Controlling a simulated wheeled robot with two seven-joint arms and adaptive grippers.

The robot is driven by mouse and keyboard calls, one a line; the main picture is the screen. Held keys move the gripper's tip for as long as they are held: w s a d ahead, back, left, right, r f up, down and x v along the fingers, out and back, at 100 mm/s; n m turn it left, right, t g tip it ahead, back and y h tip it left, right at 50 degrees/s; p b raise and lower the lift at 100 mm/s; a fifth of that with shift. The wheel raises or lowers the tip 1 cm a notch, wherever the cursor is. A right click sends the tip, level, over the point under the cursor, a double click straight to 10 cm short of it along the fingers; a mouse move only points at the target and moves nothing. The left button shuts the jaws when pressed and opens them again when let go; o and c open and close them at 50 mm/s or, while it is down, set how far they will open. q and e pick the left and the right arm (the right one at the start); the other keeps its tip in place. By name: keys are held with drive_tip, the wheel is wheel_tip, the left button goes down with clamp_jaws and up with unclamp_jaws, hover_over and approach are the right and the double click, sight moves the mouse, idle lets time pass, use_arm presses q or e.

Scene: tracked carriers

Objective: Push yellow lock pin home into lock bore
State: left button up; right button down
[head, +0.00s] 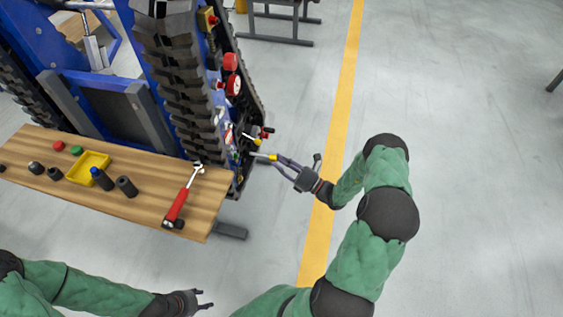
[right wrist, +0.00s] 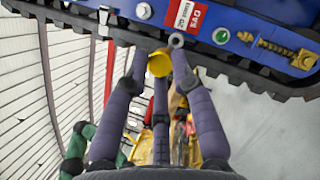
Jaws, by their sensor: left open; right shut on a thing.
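The yellow lock pin (head: 272,157) is between the fingers of my right gripper (head: 283,160), which is shut on it at the side of the blue tracked carrier (head: 232,125). A thin grey shaft points left from its yellow end toward the carrier. In the right wrist view the round yellow end of the pin (right wrist: 160,63) shows between the purple-grey fingers. A grey ring (right wrist: 176,40) lies at the right fingertip; I cannot tell if it is the lock bore. The pin's tip is hidden. My left gripper (head: 205,299) is open and empty, low in the head view.
Red parts (head: 232,74) and another yellow piece (head: 257,142) are on the carrier side. The floor right of the carrier is clear.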

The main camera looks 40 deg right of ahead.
drive_tip(key=shift+w+a, duration=1.85)
drive_tip(key=shift+w, duration=0.25)
drive_tip(key=shift+w+a+p, duration=0.4)
drive_tip(key=shift+w+a, duration=0.55)
drive_tip(key=shift+w, duration=0.1)
idle(1.8)
drive_tip(key=shift+w+a, duration=0.2)
drive_tip(key=shift+w+a, duration=0.9)
drive_tip(key=shift+w, duration=0.2)
idle(1.7)
